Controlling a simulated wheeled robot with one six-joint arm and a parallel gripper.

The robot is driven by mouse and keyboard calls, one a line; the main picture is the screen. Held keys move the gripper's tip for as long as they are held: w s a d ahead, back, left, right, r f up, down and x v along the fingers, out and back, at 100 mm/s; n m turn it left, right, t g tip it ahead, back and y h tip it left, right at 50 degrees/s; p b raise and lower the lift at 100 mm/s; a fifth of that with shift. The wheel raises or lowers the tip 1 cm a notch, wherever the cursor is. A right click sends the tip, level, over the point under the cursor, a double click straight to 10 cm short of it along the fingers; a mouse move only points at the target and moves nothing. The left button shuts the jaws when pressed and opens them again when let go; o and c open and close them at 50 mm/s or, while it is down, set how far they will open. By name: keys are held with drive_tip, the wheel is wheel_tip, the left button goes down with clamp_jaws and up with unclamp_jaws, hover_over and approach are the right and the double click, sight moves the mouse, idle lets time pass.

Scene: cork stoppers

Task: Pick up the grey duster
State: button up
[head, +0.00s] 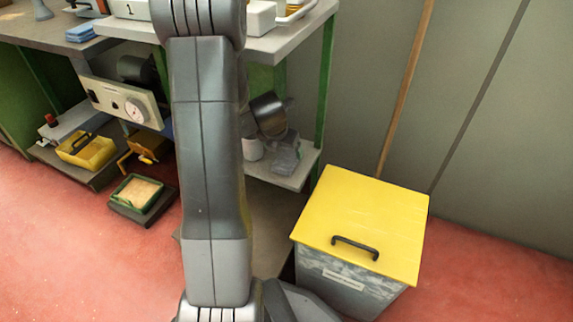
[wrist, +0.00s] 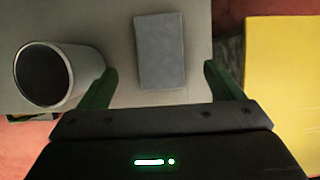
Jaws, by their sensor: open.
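The grey duster (wrist: 160,45) is a flat grey rectangular block in the wrist view. It lies on a pale grey surface, its long side running away from my gripper. My gripper (wrist: 160,70) is open, with one green finger to the left of the duster and one to the right. Both fingers look clear of it, and nothing is held. How high the fingers are above it I cannot tell. In the head view my arm hides much of the middle, and I cannot make out the duster for certain there.
A cup-like container (wrist: 44,76) with a dark inside stands close by the left finger. The yellow-lidded bin (head: 362,220) stands at the right; its yellow lid also fills the right of the wrist view (wrist: 285,80). The bench's green leg (head: 326,90) rises beside the lower shelf.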

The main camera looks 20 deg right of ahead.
sight(287, 158)
drive_tip(key=b+x, duration=0.3)
drive_tip(key=x, duration=0.2)
drive_tip(key=shift+w+d+f, duration=0.1)
drive_tip(key=shift+d+f, duration=0.05)
drive_tip(key=shift+f, duration=0.15)
drive_tip(key=c, duration=1.1)
drive_tip(key=shift+o, duration=0.2)
drive_tip(key=shift+r, duration=0.1)
wheel_tip(287, 158, up, 4)
drive_tip(key=p, duration=0.3)
drive_tip(key=shift+f, duration=0.25)
drive_tip(key=s+a+b, duration=0.3)
drive_tip(key=s+a, duration=0.8)
drive_tip(key=a, duration=0.2)
drive_tip(key=shift+s+a, duration=0.35)
drive_tip(key=shift+a, duration=0.05)
